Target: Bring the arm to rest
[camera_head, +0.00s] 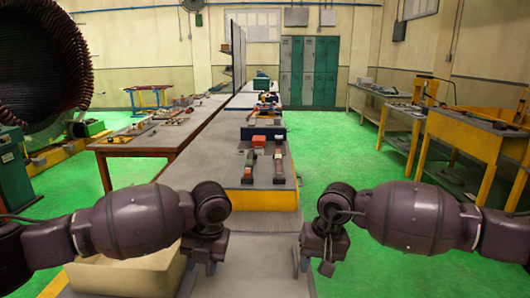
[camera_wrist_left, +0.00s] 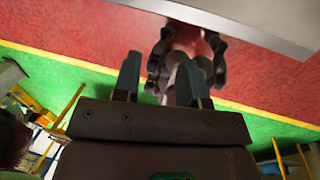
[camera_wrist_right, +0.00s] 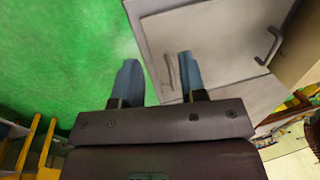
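My left gripper (camera_head: 208,262) hangs low in the head view, in front of the near end of the long workbench and beside a cream bin. My right gripper (camera_head: 327,262) hangs at similar height to the right, over the edge of the grey surface. In the right wrist view (camera_wrist_right: 158,75) its fingers are apart and empty. The arms reach in from both sides, with a clear gap between the grippers.
The long workbench (camera_head: 270,198) ahead carries blocks and tools. The cream bin (camera_head: 120,275) is below my left arm. A large round stator (camera_head: 40,60) stands at the upper left. Yellow benches (camera_head: 470,135) are at right. A pale cabinet (camera_wrist_right: 215,50) with handles shows behind my right fingers. Green floor is open.

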